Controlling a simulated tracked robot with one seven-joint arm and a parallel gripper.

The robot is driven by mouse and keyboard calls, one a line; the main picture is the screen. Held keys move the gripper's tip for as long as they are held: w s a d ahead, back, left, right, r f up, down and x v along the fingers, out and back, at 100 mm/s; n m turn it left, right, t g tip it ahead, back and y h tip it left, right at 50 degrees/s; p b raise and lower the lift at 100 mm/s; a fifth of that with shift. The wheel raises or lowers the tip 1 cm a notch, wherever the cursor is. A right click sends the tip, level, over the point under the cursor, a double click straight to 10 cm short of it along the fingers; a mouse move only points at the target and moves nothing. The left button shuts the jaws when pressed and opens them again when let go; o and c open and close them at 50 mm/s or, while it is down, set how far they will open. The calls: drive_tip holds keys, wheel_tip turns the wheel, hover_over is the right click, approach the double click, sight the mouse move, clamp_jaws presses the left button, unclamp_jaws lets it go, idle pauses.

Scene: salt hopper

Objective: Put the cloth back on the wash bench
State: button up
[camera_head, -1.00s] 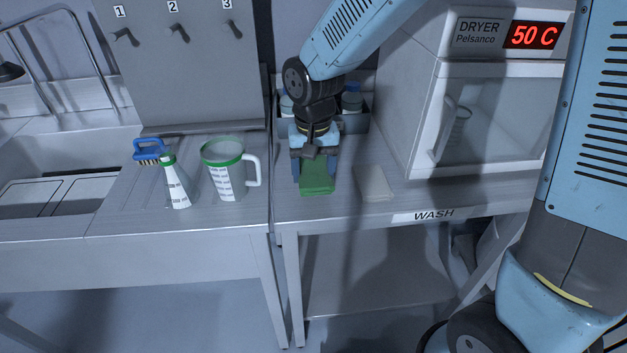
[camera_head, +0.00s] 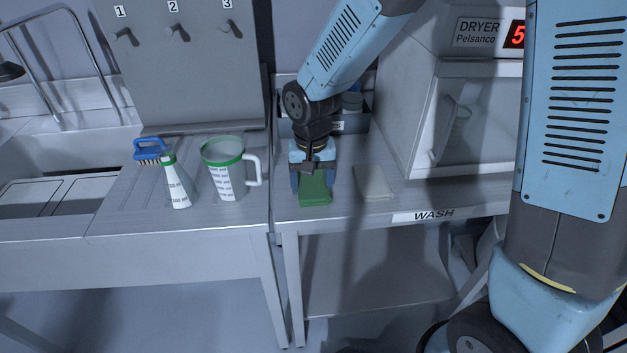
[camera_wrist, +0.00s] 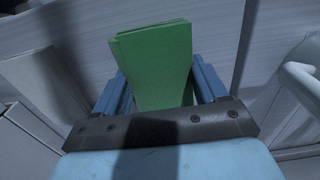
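The green folded cloth (camera_head: 314,190) is between the blue fingers of my gripper (camera_head: 311,182), over the front part of the wash bench (camera_head: 345,206). In the wrist view the green cloth (camera_wrist: 152,62) sticks out past the fingers (camera_wrist: 160,90), its far end wider than the part near the palm. The gripper looks shut on it and points down. A narrow gap shows near the left finger in the wrist view. I cannot tell whether the cloth touches the bench top.
A flat beige pad (camera_head: 373,182) lies just right of the cloth. The dryer (camera_head: 440,110) stands further right. Left are a green-rimmed jug (camera_head: 226,180), a white funnel-shaped bottle (camera_head: 178,188) and a blue brush (camera_head: 150,148). A dark caddy (camera_head: 352,123) stands behind.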

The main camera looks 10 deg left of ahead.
sight(312, 183)
drive_tip(key=o, duration=0.3)
wheel_tip(312, 183, up, 12)
drive_tip(key=shift+r, duration=0.15)
idle(0.5)
drive_tip(key=d+r+m+t, duration=0.1)
drive_tip(key=d+r, duration=0.3)
drive_tip(key=d, duration=0.4)
drive_tip(key=d+r+t, duration=0.1)
drive_tip(key=d+r, duration=0.3)
drive_tip(key=d, duration=0.4)
drive_tip(key=s+d+r+t, duration=0.1)
drive_tip(key=s+d, duration=0.2)
drive_tip(key=d, duration=0.2)
drive_tip(key=s+d+r+m+t, duration=0.1)
drive_tip(key=s+d, duration=0.3)
drive_tip(key=d, duration=0.1)
drive_tip(key=s+d+r+t, duration=0.1)
drive_tip(key=s+d+r, duration=0.1)
drive_tip(key=d, duration=0.3)
drive_tip(key=shift+s+r+m+t, duration=0.1)
drive_tip(key=shift+s+m+t, duration=0.25)
drive_tip(key=shift+s, duration=0.4)
